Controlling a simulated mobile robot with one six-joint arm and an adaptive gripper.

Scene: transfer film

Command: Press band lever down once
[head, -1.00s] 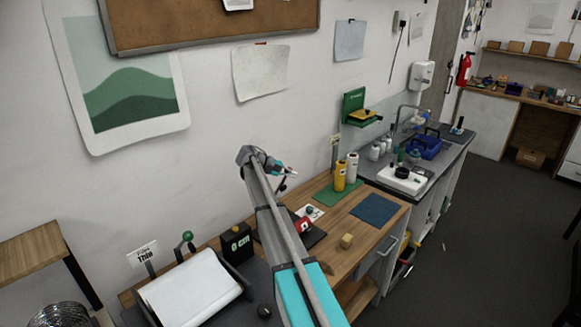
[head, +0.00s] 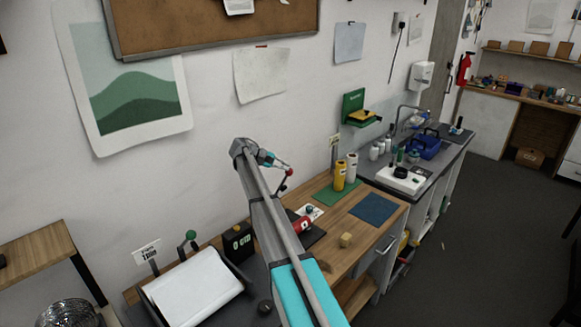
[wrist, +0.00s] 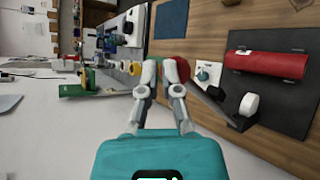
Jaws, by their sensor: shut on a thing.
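The band lever ends in a red ball knob (wrist: 181,74). Its dark arm (wrist: 210,98) runs down to the right, to a pivot beside a dark plate (wrist: 285,106) with a red roll (wrist: 265,64) across it. My gripper (wrist: 163,64) is shut on the knob; its fingers hide part of the ball. In the head view my gripper (head: 284,165) is above the wooden bench, and the red knob (head: 290,172) shows at its tip. The red roll (head: 304,224) is partly behind my arm there.
A blue mat (head: 373,209) and a small wooden block (head: 346,240) lie at the right.

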